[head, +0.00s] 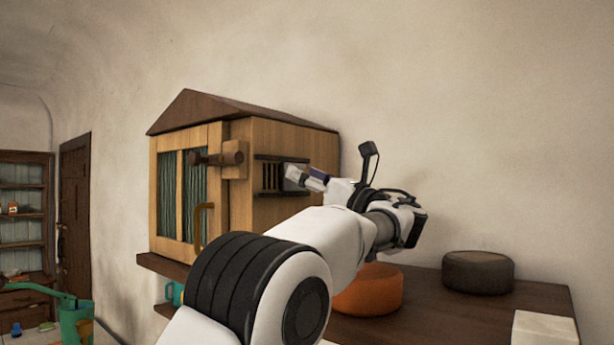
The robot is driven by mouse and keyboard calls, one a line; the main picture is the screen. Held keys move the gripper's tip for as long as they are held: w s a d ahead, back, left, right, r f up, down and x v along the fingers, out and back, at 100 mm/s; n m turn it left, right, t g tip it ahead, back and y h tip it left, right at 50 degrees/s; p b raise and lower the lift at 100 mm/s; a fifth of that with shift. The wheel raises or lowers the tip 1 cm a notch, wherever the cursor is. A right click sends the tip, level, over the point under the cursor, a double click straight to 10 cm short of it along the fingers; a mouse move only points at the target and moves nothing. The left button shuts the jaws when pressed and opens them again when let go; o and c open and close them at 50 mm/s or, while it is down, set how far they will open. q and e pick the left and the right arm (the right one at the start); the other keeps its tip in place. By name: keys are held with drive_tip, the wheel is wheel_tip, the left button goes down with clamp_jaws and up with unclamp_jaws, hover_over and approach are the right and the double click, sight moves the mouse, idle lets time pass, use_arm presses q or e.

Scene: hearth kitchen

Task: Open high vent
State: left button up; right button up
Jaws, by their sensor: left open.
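The high vent (271,176) is a dark slotted grille on the right side wall of a wooden, house-shaped cabinet (236,190) with a brown peaked roof. Dark rails run above and below the grille. Its left slots show; its right part is covered by a pale grey piece and my gripper. My left gripper (305,177) is open, with its fingertips right in front of the vent's right end. I cannot tell whether they touch it. My right gripper is not in view.
The cabinet front has a wooden latch bar (218,158) and a curved handle (203,226). A green watering can (76,318) stands at lower left. The wall above is bare.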

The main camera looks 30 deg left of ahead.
use_arm(q)
drive_tip(key=shift+s+a+r, duration=0.1)
drive_tip(key=shift+s, duration=0.5)
drive_tip(key=w+v, duration=0.1)
drive_tip(key=v, duration=1)
drive_tip(key=shift+s+d, duration=0.4)
